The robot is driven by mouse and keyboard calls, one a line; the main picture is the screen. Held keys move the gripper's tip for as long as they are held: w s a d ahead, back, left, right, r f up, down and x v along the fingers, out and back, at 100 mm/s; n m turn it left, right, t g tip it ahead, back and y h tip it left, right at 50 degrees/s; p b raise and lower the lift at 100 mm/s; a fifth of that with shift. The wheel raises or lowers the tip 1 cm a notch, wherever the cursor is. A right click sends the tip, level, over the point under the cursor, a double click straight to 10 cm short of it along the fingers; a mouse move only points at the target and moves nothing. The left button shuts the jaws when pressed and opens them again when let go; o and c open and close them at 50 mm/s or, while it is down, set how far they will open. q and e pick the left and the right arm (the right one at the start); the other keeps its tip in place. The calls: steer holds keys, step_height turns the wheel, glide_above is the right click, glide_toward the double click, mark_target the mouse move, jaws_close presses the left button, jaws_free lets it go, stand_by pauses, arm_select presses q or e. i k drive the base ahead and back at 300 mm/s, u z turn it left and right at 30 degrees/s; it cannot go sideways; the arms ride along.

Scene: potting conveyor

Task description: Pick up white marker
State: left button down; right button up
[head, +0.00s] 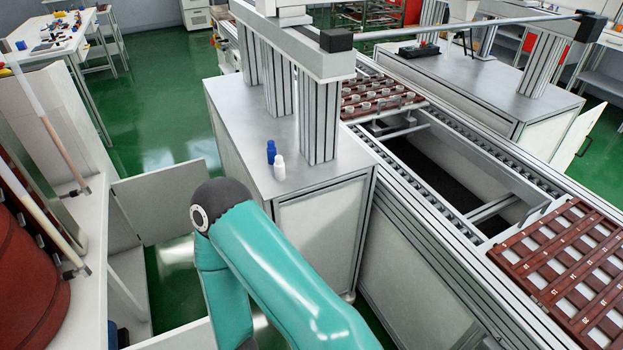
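The white marker, as I take it, is the small white bottle-shaped piece (279,168) standing upright on the grey cabinet top (233,122), near its front edge. A similar blue piece (271,151) stands just behind it, slightly to the left. One of my teal arms rises from the bottom of the head view, and its dark elbow is in front of the cabinet, below and left of the white piece. The elbow and the white piece appear apart. Neither of my grippers is in view.
Metal posts (318,120) rise close behind and right of the pieces. A conveyor (440,225) runs along the right, with a brown slatted tray (570,265) and a farther tray of white cups (377,95). An open cabinet door (160,200) stands at left. Green floor lies between.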

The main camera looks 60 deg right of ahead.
mark_target(279, 166)
steer(key=z, duration=0.1)
steer(key=k, duration=0.45)
steer(key=z, duration=0.85)
steer(key=i, duration=0.55)
steer(key=u, duration=0.1)
